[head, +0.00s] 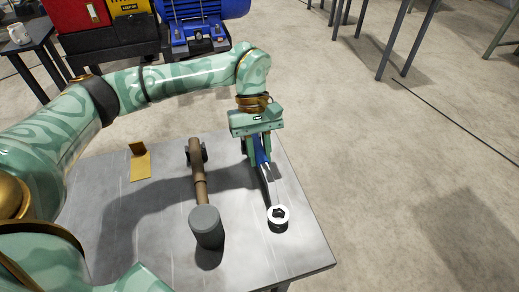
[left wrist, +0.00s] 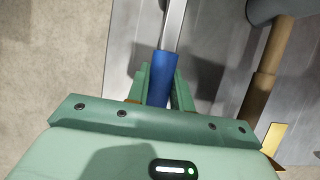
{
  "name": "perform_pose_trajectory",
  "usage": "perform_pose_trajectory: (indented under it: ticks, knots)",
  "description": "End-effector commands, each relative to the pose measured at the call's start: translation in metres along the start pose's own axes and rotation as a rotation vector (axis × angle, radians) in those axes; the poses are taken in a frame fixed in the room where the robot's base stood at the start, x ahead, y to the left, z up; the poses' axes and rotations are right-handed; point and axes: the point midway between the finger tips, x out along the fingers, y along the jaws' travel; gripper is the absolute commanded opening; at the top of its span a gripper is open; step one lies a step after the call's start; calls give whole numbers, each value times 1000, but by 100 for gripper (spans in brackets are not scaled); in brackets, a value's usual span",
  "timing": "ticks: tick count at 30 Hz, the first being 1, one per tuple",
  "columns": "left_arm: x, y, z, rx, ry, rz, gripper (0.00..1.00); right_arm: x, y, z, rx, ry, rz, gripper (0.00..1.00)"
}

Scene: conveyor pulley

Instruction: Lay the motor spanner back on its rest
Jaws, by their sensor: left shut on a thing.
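The motor spanner has a blue grip (head: 261,156), a thin metal shaft and a pale ring-shaped head (head: 278,217). My left gripper (head: 257,160) is shut on the blue grip, near the table's right side. The head points toward the near right corner. I cannot tell whether the head touches the table. In the left wrist view the blue grip (left wrist: 162,78) sits between the fingers, with the shaft running up out of the picture. A yellow-brown bracket (head: 140,165) stands on the left of the table; I cannot tell if it is the spanner's rest. My right gripper is not in view.
A mallet with a grey head (head: 207,228) and brown handle (head: 199,178) lies between the bracket and spanner, its handle end at a dark support (head: 204,151). The metal table (head: 155,215) ends just right of the spanner. A blue motor (head: 195,25) stands behind.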

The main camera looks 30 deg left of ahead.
Motion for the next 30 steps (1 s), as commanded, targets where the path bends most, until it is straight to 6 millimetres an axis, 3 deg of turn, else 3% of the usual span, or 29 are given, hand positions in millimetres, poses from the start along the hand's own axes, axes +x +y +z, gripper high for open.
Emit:
perform_pose_trajectory:
  ticks: [15,16,18,19,26,30]
  knots:
    - [9,0,-4,0,-1,1,0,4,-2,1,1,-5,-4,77]
    - [10,0,-4,0,-1,1,25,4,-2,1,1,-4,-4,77]
    - [9,0,-4,0,0,1,45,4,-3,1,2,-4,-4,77]
    - [9,0,-4,0,0,1,48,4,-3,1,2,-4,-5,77]
    - [9,0,-4,0,1,0,48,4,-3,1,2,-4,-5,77]
    - [0,0,-4,0,2,2,48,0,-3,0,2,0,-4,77]
